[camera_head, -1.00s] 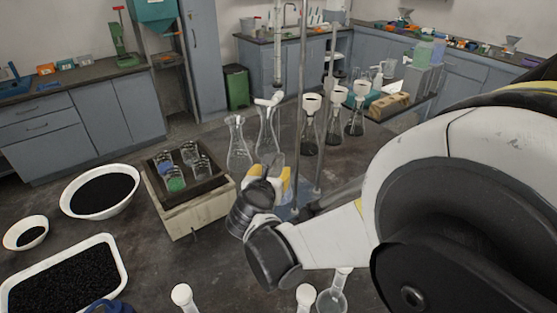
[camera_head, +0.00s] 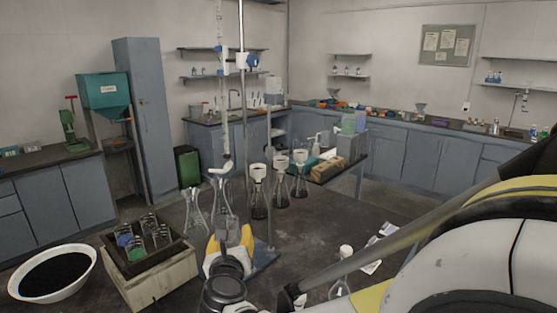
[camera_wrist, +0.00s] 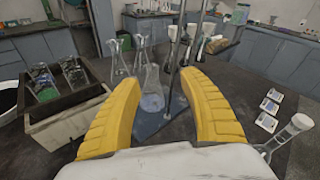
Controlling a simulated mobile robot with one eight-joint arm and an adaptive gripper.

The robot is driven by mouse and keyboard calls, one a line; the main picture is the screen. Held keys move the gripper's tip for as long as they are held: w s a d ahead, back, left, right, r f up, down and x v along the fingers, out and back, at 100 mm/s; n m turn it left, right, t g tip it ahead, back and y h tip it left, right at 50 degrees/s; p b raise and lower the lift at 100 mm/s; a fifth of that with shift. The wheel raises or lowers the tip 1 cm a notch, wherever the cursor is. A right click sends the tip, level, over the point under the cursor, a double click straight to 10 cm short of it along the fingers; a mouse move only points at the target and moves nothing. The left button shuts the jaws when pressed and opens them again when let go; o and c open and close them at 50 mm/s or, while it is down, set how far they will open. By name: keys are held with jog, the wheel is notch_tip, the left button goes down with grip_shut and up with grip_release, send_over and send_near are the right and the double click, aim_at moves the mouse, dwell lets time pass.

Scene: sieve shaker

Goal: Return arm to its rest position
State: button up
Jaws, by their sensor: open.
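My gripper (camera_head: 230,241) has yellow fingers and is above the near part of the dark table in the head view. In the wrist view my gripper (camera_wrist: 153,110) has its two fingers wide apart with nothing between them. Beyond the fingertips a glass flask (camera_wrist: 152,95) with pale contents stands on the blue stand base (camera_wrist: 160,122), apart from the fingers. My arm comes in from the lower right of the head view and hides part of the table.
A wooden box with a dark tray of beakers (camera_head: 165,280) stands left of my gripper, near a white bowl of black grains (camera_head: 93,270). Flasks with white funnels (camera_head: 258,203) stand behind the stand rod (camera_head: 243,120). A flask (camera_wrist: 285,138) stands right of my gripper.

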jog(key=s+d+r+n+t+y, duration=0.1)
jog(key=s+d+r+n+y, duration=0.15)
jog(key=r+n, duration=0.5)
jog(key=s+d+r+n+y, duration=0.2)
jog(key=d+r+n+y, duration=0.15)
jog(key=r+n, duration=0.35)
jog(key=s+d+f+n+g+h, duration=0.3)
jog(key=s+d+f+n, duration=0.5)
jog(key=s+d, duration=0.3)
jog(key=s+d+f+n+g+h, duration=0.4)
jog(key=s+d+f+n+g, duration=0.2)
jog(key=s+d+f+n, duration=0.3)
jog(key=s+d+f, duration=0.1)
jog(key=s+d, duration=0.1)
jog(key=d, duration=0.2)
jog(key=shift+d+f+h, duration=0.2)
jog(key=shift+d+h, duration=0.1)
jog(key=shift+n, duration=0.25)
